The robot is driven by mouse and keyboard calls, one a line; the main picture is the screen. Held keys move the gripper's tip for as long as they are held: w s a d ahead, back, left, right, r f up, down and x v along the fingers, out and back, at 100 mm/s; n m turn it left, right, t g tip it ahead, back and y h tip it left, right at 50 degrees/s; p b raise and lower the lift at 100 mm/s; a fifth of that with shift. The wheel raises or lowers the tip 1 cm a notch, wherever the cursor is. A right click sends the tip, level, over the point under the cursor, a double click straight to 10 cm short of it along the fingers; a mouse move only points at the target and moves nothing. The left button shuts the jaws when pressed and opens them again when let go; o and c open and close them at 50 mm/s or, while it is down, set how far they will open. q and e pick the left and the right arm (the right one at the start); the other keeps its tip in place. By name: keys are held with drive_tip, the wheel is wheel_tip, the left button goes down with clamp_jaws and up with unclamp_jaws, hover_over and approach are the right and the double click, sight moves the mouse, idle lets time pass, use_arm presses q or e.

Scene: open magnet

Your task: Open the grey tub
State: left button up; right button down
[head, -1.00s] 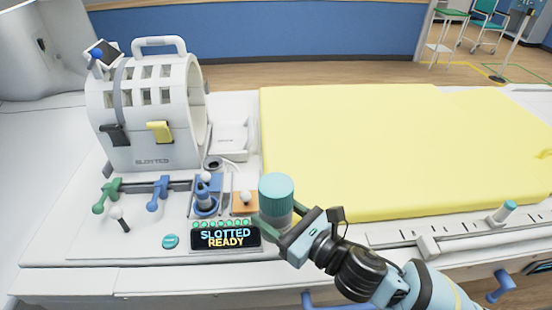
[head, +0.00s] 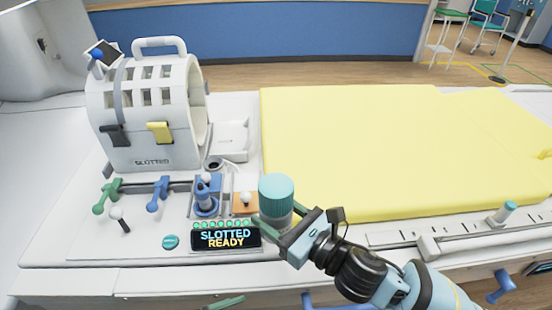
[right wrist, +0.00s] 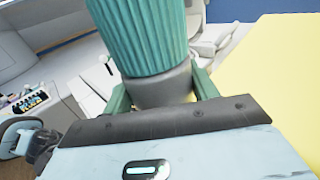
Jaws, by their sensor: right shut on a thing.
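The grey tub (head: 277,218) has a ribbed teal lid (head: 276,192) that is seated on top. My right gripper (head: 276,226) is shut on the tub's grey body, below the lid, and holds it upright near the front of the white bench. In the right wrist view the green fingers flank the grey body (right wrist: 165,90), and the ribbed lid (right wrist: 145,35) rises above them. The tub's underside is hidden. A green finger of my left gripper (head: 226,302) shows at the bottom edge; its opening cannot be made out.
A white slotted coil housing (head: 150,115) stands at the left. A display (head: 226,236) reading "SLOTTED READY", a blue fixture (head: 206,195) and green and blue levers lie left of the tub. A yellow mattress (head: 400,150) fills the right.

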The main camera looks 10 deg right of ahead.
use_arm(q)
drive_tip(key=s+d+r+m+g+y, duration=0.15)
drive_tip(key=d+r+m+g, duration=0.25)
drive_tip(key=r+m+g, duration=0.55)
drive_tip(key=s+d+r+m+g+y, duration=0.15)
drive_tip(key=d+r+m, duration=0.4)
drive_tip(key=m, duration=0.85)
drive_tip(key=s+d+r+m+g+y, duration=0.15)
drive_tip(key=d+r+m+g, duration=0.35)
drive_tip(key=r+m, duration=0.55)
drive_tip(key=w+d+r+m+t+y, duration=0.35)
drive_tip(key=r+m, duration=0.25)
drive_tip(key=m, duration=0.6)
drive_tip(key=w+d+r+m+t+y, duration=0.2)
drive_tip(key=w+r+m+t+y, duration=0.3)
drive_tip(key=m, duration=0.7)
drive_tip(key=t+y, duration=0.3)
drive_tip(key=y, duration=0.2)
hover_over(276, 185)
drive_tip(key=shift+m, duration=0.3)
drive_tip(key=f, duration=0.7)
drive_tip(key=shift+s+d+f, duration=0.25)
drive_tip(key=shift+f, duration=0.15)
drive_tip(key=shift+w+a+f, duration=0.15)
drive_tip(key=shift+w+a, duration=0.1)
drive_tip(key=shift+a, duration=0.05)
drive_tip(key=shift+f, duration=4)
